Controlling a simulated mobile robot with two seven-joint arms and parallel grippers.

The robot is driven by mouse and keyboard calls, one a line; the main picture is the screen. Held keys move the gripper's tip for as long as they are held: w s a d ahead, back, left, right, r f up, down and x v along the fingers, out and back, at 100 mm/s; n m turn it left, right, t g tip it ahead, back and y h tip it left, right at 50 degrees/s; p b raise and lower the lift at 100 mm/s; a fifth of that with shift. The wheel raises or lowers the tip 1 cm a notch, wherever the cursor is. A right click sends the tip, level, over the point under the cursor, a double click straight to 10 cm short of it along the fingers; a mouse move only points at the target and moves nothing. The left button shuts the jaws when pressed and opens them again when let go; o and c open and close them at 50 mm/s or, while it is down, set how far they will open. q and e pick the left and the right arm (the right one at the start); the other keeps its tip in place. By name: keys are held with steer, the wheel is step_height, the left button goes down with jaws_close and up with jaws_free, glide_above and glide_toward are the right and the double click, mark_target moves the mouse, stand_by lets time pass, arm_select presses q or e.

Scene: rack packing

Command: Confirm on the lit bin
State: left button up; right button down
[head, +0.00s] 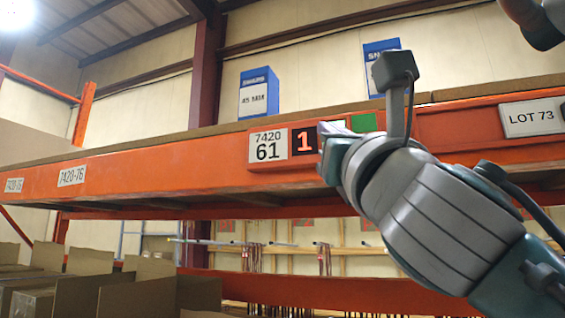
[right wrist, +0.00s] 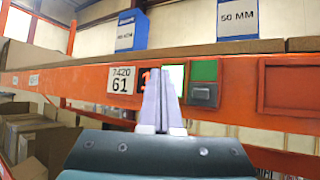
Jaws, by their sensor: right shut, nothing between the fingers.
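The label "7420 61" (head: 268,147) is on the orange shelf beam, beside a dark display with a lit red "1" (head: 304,141). In the right wrist view the label (right wrist: 121,85) shows too, and the display is partly hidden behind my fingers. A bright white square (right wrist: 177,76) shows just right of the fingertips, partly covered. A green patch (head: 364,122) is to its right; the right wrist view shows it (right wrist: 204,70) above a grey block (right wrist: 204,94). My right gripper (head: 330,128) is shut and empty, its tips in front of the beam at the display's right side. Contact cannot be told. My left gripper is not in view.
Blue boxes (head: 259,93) stand on the shelf above the beam. A "LOT 73" plate (head: 532,118) is at the right and "7420-76" labels (head: 72,176) at the left. Open cardboard boxes (head: 90,262) sit low at the left. An orange-framed panel (right wrist: 290,86) is right of the grey block.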

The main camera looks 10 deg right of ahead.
stand_by(0.7)
steer(key=shift+w+d, duration=0.25)
steer(key=shift+w, duration=0.1)
steer(key=shift+w+d, duration=0.2)
steer(key=shift+w, duration=0.15)
stand_by(0.6)
stand_by(0.3)
steer(key=shift+s+a+p, duration=0.35)
steer(key=shift+s+a, duration=0.1)
steer(key=shift+s, duration=0.25)
steer(key=shift+s, duration=0.1)
